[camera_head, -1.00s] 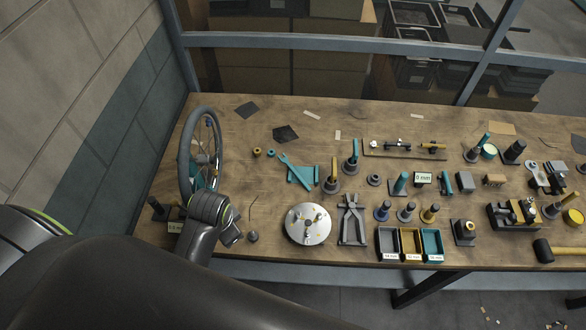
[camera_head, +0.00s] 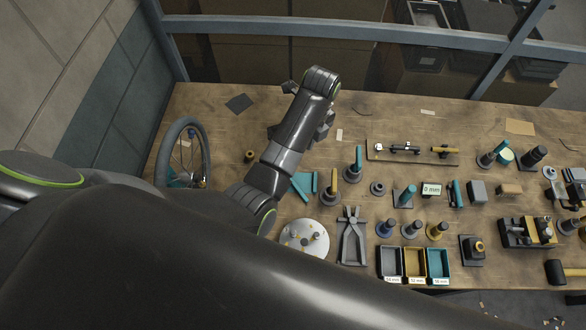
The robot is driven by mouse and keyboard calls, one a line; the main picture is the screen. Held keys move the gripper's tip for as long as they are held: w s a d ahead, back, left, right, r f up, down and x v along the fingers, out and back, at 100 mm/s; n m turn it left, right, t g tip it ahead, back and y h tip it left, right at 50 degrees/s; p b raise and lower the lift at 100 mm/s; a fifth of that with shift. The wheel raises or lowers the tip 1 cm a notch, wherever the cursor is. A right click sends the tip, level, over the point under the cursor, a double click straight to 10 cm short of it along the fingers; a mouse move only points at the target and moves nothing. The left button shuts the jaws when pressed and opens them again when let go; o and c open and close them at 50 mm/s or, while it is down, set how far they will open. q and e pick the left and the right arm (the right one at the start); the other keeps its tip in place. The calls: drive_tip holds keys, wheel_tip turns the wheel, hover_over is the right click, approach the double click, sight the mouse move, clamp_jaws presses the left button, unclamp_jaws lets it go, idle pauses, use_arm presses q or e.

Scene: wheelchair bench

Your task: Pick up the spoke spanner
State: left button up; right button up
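Teal flat tools (camera_head: 305,185) lie on the bench left of centre, partly covered by my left arm. I cannot tell for sure whether one of them is the spoke spanner. My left arm reaches in from the left across the bench, its wrist high over the back part. My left gripper (camera_head: 326,122) is mostly hidden behind my own forearm, with only dark parts showing beside it, so its opening and contents cannot be seen. My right gripper is not in view.
A spoked wheel (camera_head: 183,155) stands at the left end. A round silver plate (camera_head: 303,239), grey pliers (camera_head: 352,237), three small bins (camera_head: 414,262) and several upright tools crowd the front and right. A narrow board (camera_head: 412,153) lies at the back. The back left is mostly clear.

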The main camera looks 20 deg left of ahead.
use_arm(q)
drive_tip(key=s+f+b, duration=0.2)
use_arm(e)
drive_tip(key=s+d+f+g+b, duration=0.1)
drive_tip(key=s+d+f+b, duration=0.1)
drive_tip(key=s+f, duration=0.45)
use_arm(q)
drive_tip(key=p, duration=0.2)
hover_over(296, 185)
drive_tip(key=w, duration=0.1)
wheel_tip(296, 185, down, 9)
drive_tip(key=shift+d+r, duration=0.15)
drive_tip(key=shift+r, duration=0.05)
drive_tip(key=shift+f, duration=0.75)
drive_tip(key=f, duration=0.3)
drive_tip(key=shift+s+p, duration=0.35)
drive_tip(key=shift+s, duration=0.05)
drive_tip(key=shift+f, duration=0.55)
clamp_jaws()
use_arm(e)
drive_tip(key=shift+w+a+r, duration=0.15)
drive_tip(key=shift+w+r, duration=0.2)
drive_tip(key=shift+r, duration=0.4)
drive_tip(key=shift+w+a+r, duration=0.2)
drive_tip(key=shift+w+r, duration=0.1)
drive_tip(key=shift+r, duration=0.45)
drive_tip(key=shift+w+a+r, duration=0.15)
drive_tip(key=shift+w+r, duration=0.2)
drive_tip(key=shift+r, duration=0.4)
